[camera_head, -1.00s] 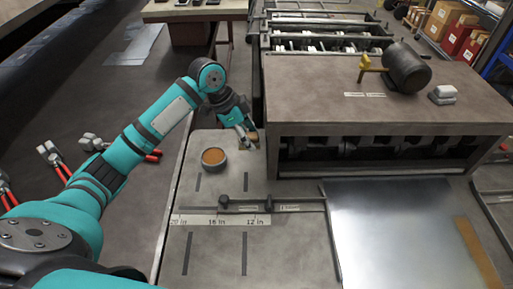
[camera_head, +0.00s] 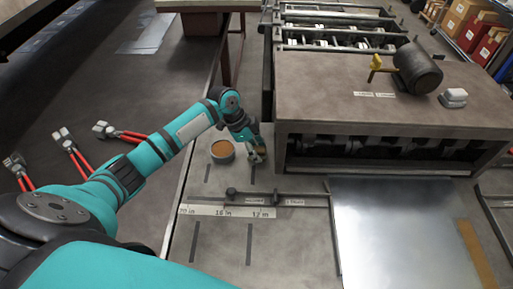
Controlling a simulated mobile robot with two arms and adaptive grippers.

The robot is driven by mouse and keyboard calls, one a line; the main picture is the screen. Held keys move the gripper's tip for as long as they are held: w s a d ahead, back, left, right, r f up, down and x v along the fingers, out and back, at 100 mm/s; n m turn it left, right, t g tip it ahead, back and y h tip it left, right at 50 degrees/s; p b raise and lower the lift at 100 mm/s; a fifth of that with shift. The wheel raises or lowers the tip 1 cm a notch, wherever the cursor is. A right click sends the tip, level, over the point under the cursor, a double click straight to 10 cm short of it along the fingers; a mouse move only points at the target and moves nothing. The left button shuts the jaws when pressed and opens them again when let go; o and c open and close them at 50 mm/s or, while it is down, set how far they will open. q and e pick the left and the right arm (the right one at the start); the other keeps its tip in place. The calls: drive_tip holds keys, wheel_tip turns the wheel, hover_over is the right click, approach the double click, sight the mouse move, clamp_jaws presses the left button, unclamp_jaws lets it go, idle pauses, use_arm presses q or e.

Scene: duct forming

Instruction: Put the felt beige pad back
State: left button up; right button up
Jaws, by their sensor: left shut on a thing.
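My left gripper (camera_head: 257,156) is at the end of the teal arm, over the bench just left of the machine block. It is shut on a small tan thing (camera_head: 263,151), which looks like the felt beige pad; the fingers hide most of it. A round grey tin (camera_head: 222,160) with an orange-brown filling stands on the bench close to the left of the gripper, apart from it. My right gripper is not in view.
A low bar (camera_head: 283,199) and ruler (camera_head: 227,211) cross the bench in front. A metal sheet (camera_head: 395,235) lies front right. Red-handled tools (camera_head: 72,150) lie left.

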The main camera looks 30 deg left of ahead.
use_arm(q)
drive_tip(key=o, duration=0.7)
drive_tip(key=shift+f, duration=0.15)
drive_tip(key=o, duration=0.4)
drive_tip(key=shift+o, duration=0.2)
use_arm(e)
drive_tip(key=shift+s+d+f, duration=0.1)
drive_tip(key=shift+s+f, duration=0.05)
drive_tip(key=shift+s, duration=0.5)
use_arm(q)
drive_tip(key=shift+r, duration=0.25)
drive_tip(key=shift+a+r, duration=0.15)
drive_tip(key=shift+r, duration=0.15)
drive_tip(key=b+v, duration=0.2)
drive_tip(key=v, duration=0.9)
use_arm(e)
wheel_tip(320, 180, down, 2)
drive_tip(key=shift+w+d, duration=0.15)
use_arm(q)
drive_tip(key=shift+r, duration=0.15)
